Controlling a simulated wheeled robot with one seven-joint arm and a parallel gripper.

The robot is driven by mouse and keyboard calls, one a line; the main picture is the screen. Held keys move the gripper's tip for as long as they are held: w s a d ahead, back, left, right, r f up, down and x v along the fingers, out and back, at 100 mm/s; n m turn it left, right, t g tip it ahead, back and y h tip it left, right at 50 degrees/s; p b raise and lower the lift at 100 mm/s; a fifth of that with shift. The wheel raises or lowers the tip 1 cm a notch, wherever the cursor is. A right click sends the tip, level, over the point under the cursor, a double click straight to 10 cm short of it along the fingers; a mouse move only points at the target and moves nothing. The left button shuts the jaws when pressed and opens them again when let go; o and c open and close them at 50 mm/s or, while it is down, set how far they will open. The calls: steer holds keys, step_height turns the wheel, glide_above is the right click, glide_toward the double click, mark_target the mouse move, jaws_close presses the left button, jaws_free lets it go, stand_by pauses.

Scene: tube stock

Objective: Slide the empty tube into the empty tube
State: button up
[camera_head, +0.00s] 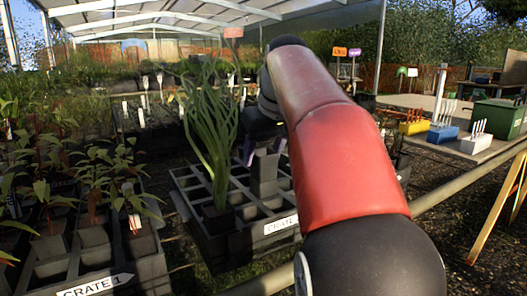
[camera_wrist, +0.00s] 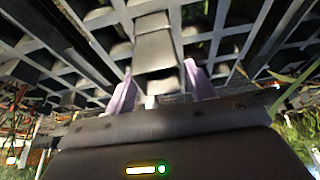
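My gripper (camera_head: 263,148) points down over the middle crate (camera_head: 238,243), its two purple fingers on either side of a grey square tube (camera_head: 264,178). In the wrist view the tube (camera_wrist: 155,50) lies between the fingers (camera_wrist: 160,92), which appear closed on its sides. No plant shows in this tube. Its lower end is at the crate's grid; I cannot tell whether it is inside a cell. A second tube (camera_head: 217,219) with a tall green plant stands at the crate's front left. I cannot make out a second empty tube; my arm hides the crate's right part.
Crate 1 (camera_head: 97,287), with leafy plants in grey tubes (camera_head: 92,236), stands at the left. A bench (camera_head: 490,152) at the right holds yellow, blue and white label blocks and a green bin (camera_head: 497,119). A rail (camera_head: 455,187) runs before the crates. Several crate cells look open.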

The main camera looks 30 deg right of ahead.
steer(key=shift+o, duration=1.3)
steer(key=p+v, duration=0.2)
steer(key=v, duration=0.6)
steer(key=shift+f, duration=0.1)
